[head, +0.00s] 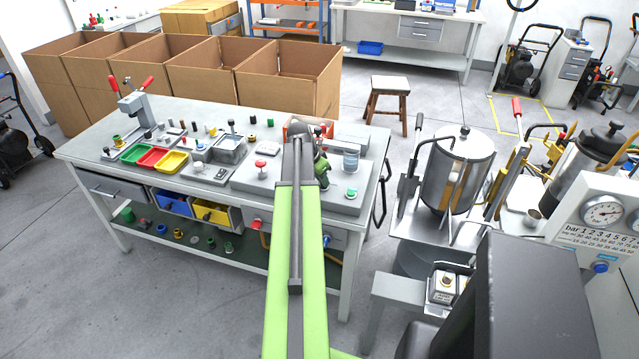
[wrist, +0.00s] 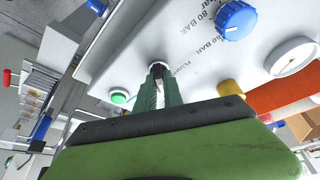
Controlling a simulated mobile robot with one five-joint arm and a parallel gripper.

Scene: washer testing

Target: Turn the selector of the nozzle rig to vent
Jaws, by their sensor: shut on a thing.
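The nozzle rig shows in the wrist view as a pale panel (wrist: 205,60) with black printing that reads "80 BAR" and, partly, "FLUSH". My gripper (wrist: 158,74) has its green fingers pressed together at a small dark, round-based part that I take for the selector (wrist: 155,66). The fingers cover most of it, and its pointer and setting cannot be read. In the head view my gripper (head: 322,172) is over the right part of the bench, partly behind my arm. A blue knob (wrist: 236,20) sits on the panel, apart from the fingers.
A gauge (wrist: 291,57), a yellow part (wrist: 229,88) and an orange-red hose (wrist: 285,93) lie right of the fingers. A green button (wrist: 120,97) is to the left. In the head view, a red button (head: 261,165) and a clear jar (head: 351,160) stand nearby.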

